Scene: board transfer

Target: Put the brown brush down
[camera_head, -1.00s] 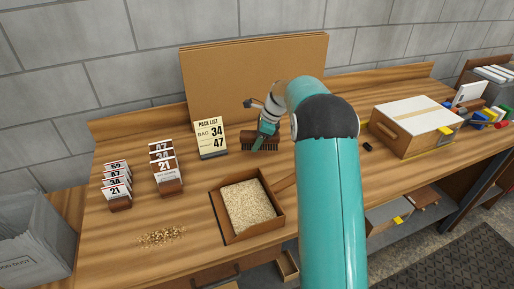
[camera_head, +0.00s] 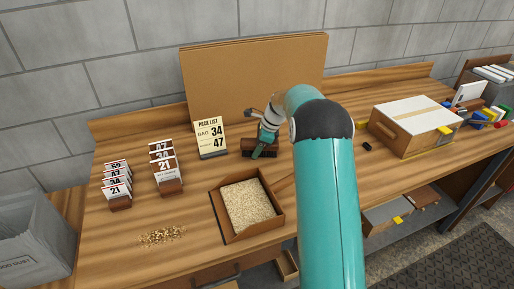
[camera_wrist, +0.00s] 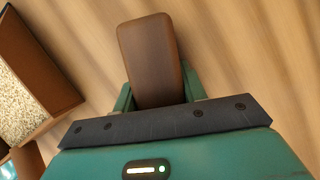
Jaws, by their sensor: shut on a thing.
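The brown brush (camera_head: 247,146) is a dark brown block at the back of the workbench, right of the pack list card. In the wrist view its brown wooden back (camera_wrist: 150,55) lies between my jaws. My gripper (camera_head: 263,148) is shut on it; in the wrist view the green fingers (camera_wrist: 157,95) stand on either side. The brush is at or very near the bench top. I cannot tell if it touches, as its underside is hidden.
An open box of grain (camera_head: 250,203) stands in front, also at left in the wrist view (camera_wrist: 22,75). Loose grain (camera_head: 162,236) lies left of it. The pack list card (camera_head: 211,137), number card holders (camera_head: 167,172) and a lidded box (camera_head: 415,127) flank the brush. Cardboard sheets (camera_head: 255,70) lean behind.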

